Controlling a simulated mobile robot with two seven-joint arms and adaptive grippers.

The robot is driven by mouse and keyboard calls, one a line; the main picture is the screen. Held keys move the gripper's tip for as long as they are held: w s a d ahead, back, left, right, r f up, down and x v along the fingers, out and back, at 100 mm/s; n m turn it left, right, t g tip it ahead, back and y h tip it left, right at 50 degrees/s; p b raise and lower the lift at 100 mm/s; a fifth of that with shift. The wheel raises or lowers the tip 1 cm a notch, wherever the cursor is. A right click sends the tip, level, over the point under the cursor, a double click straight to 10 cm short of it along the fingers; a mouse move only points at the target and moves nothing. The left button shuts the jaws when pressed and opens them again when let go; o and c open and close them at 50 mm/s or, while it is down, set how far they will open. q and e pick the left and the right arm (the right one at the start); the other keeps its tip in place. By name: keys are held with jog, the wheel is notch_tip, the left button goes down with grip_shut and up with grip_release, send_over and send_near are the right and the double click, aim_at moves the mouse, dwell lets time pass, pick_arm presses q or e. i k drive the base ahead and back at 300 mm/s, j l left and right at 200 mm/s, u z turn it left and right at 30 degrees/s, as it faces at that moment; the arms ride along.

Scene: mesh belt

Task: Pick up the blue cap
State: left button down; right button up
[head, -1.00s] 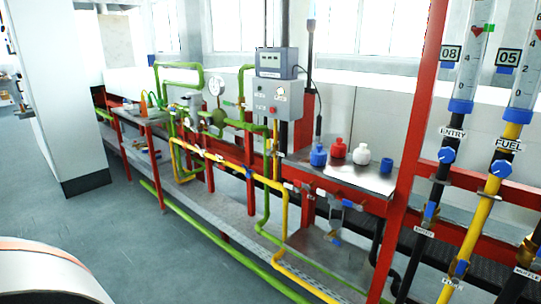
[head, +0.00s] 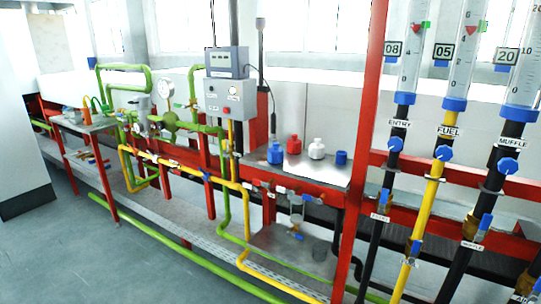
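A small blue cylinder (head: 341,158), which looks like the blue cap, stands at the right end of a grey shelf (head: 310,172) in the red frame. To its left on the same shelf stand a white bottle (head: 316,150), a red bottle (head: 294,146) and a blue bottle (head: 275,154). The blue cylinder stands apart from the white bottle. Neither of my grippers is in view.
A red post (head: 362,150) rises just right of the shelf. Right of it are vertical pipes with blue valves (head: 444,153) and gauge tubes. A control box (head: 230,97) hangs left of the shelf. Green and yellow pipes run low in front; the floor (head: 90,250) at left is clear.

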aim_at(275, 154)
jog(key=i+j, duration=0.5)
jog(key=j, duration=0.25)
jog(key=i+j+z, duration=0.2)
jog(key=i+j, duration=0.15)
jog(key=j, duration=0.2)
jog(key=i+j+z, duration=0.1)
jog(key=j, duration=0.2)
